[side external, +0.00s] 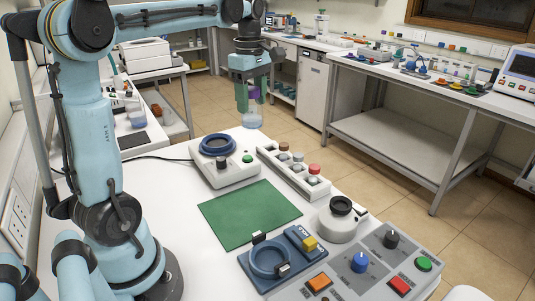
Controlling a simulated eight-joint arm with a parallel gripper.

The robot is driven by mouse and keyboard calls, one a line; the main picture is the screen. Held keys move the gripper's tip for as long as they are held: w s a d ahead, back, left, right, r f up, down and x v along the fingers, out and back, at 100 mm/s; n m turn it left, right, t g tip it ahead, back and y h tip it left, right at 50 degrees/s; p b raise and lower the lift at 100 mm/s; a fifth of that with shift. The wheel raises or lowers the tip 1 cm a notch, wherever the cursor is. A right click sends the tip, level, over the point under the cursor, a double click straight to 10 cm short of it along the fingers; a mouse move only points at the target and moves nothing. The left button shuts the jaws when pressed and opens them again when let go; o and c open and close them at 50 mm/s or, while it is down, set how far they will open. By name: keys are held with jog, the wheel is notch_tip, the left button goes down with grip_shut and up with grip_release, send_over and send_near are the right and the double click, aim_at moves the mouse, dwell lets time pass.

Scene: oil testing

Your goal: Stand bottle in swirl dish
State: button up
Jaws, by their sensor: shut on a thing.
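My gripper (251,98) has green fingers and is shut on a bottle (252,119), held upright in the air. The bottle's lower part is clear with pale bluish contents; a purple part shows between the fingers, which hide much of the rest. Below and left of it is a white device with a dark blue round dish (217,144), a black knob and a green button. A blue unit with a round ringed recess (270,259) and a yellow button sits nearer the front. No label shows which one is the swirl dish.
A white rack (293,173) with several small capped bottles stands right of the round dish. A green mat (249,214) lies clear in the middle. A white round device (338,219) and a grey button panel (372,268) are at front right.

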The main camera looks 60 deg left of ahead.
jog(key=shift+n, duration=0.7)
jog(key=shift+s+a+f, duration=0.65)
jog(key=shift+a+f, duration=1.2)
jog(key=shift+a, duration=0.7)
jog(key=shift+s+a+f, duration=0.6)
jog(key=shift+a+f, duration=1.25)
jog(key=shift+a, duration=0.75)
jog(key=shift+s+a+f, duration=0.65)
jog(key=shift+a+f, duration=1.2)
jog(key=shift+a, duration=0.7)
jog(key=shift+f, duration=0.15)
jog(key=o, duration=1.2)
jog(key=shift+c, duration=0.2)
